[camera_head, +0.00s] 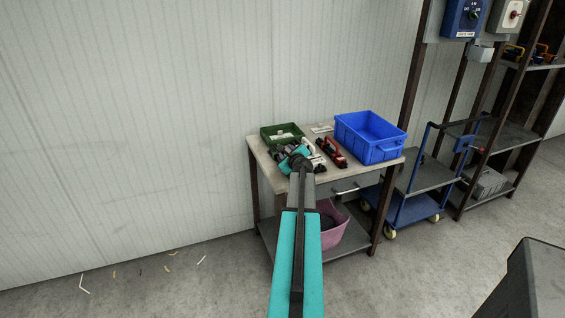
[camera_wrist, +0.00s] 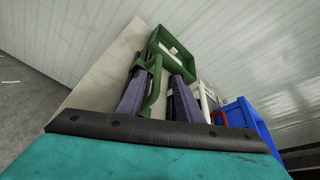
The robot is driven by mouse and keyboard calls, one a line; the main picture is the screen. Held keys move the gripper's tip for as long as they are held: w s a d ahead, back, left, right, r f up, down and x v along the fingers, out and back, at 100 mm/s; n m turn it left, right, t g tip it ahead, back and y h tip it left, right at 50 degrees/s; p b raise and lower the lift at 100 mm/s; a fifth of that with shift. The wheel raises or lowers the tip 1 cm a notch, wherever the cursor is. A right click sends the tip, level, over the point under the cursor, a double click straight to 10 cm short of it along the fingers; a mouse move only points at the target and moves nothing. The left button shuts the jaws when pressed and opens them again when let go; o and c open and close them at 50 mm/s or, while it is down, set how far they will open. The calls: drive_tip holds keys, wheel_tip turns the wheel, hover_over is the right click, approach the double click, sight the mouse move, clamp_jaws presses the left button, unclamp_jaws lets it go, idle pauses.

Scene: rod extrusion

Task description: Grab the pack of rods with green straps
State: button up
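My gripper (camera_wrist: 163,92) is over the worktable, its two dark purple-grey fingers apart. A green strap or handle (camera_wrist: 155,85) shows between the fingers, close beside the left one. I cannot tell whether they touch, and the rods under it are mostly hidden by the fingers and wrist. In the head view my gripper (camera_head: 285,152) is small at the table's left part, in front of the green bin, and the green-strapped pack cannot be made out there.
On the worktable (camera_head: 262,154), a green bin (camera_head: 270,138) stands behind my gripper. A white-handled pack (camera_head: 309,148), a red-handled pack (camera_head: 331,152) and a blue crate (camera_head: 378,153) are to the right. A pink tub (camera_head: 345,238) sits below. A blue cart (camera_head: 405,208) stands right.

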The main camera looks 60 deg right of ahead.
drive_tip(key=shift+w, duration=0.1)
drive_tip(key=shift+a+p+x, duration=0.2)
drive_tip(key=shift+p+x, duration=0.35)
drive_tip(key=shift+x, duration=1.95)
drive_tip(key=shift+w, duration=0.2)
clamp_jaws()
